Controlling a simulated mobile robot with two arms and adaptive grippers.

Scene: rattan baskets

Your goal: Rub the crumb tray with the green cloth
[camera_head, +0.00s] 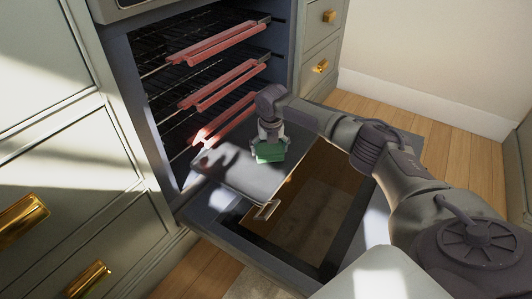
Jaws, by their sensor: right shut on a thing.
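The green cloth (269,154) is a small folded block. My right gripper (269,144) is shut on it and holds it over the grey crumb tray (240,177). The cloth appears to rest on the tray's surface near its back right part, but exact contact is hard to tell. The tray is flat, juts out of the bottom of the oven, and has a handle (266,210) at its front edge. My left gripper is not in view.
The oven door (225,232) is folded down beneath the tray, with a glass pane. Racks with red edge guards (222,84) sit above inside the oven. Cabinets with brass handles (22,216) flank it. Wooden floor (440,128) is clear at the right.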

